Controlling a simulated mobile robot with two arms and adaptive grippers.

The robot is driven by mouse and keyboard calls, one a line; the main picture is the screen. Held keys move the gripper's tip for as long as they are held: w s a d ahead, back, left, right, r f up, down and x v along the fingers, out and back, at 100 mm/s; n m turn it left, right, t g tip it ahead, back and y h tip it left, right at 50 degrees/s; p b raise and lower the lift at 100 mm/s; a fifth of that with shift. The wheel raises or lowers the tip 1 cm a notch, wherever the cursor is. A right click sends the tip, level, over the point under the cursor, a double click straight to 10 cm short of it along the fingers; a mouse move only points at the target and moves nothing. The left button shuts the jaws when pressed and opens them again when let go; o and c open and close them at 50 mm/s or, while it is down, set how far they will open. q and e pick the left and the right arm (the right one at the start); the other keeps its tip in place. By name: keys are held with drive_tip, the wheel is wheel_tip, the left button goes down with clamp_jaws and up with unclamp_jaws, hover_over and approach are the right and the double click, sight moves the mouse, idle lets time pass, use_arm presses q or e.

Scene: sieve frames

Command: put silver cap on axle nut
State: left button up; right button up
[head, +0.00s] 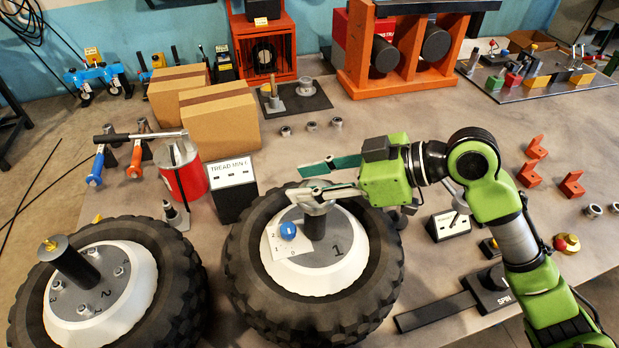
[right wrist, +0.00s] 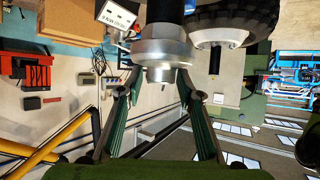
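The silver cap (head: 313,205) sits over the top of the dark axle post on the hub of wheel 1 (head: 340,265). In the right wrist view, which looks upside down, the cap (right wrist: 162,50) has a wide flange, with the dark post above it in the picture. My right gripper (head: 296,182) is at the top of the cap, coming from the right. Its two green fingers are spread apart, with the cap between their tips in the right wrist view (right wrist: 160,78); I see no clear squeeze. My left gripper is not in view.
A blue knob on a white plate (head: 288,231) lies on the hub beside the post. Wheel 2 (head: 185,290) stands at left. Boxes (head: 220,117), a red can (head: 184,172) and a tread sign (head: 233,185) stand behind. Small nuts (head: 311,126) lie on open table.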

drive_tip(key=shift+r, duration=0.1)
drive_tip(key=shift+r, duration=0.35)
drive_tip(key=b+v, duration=0.2)
drive_tip(key=v, duration=1)
drive_tip(key=shift+r, duration=0.2)
drive_tip(key=shift+s, duration=0.1)
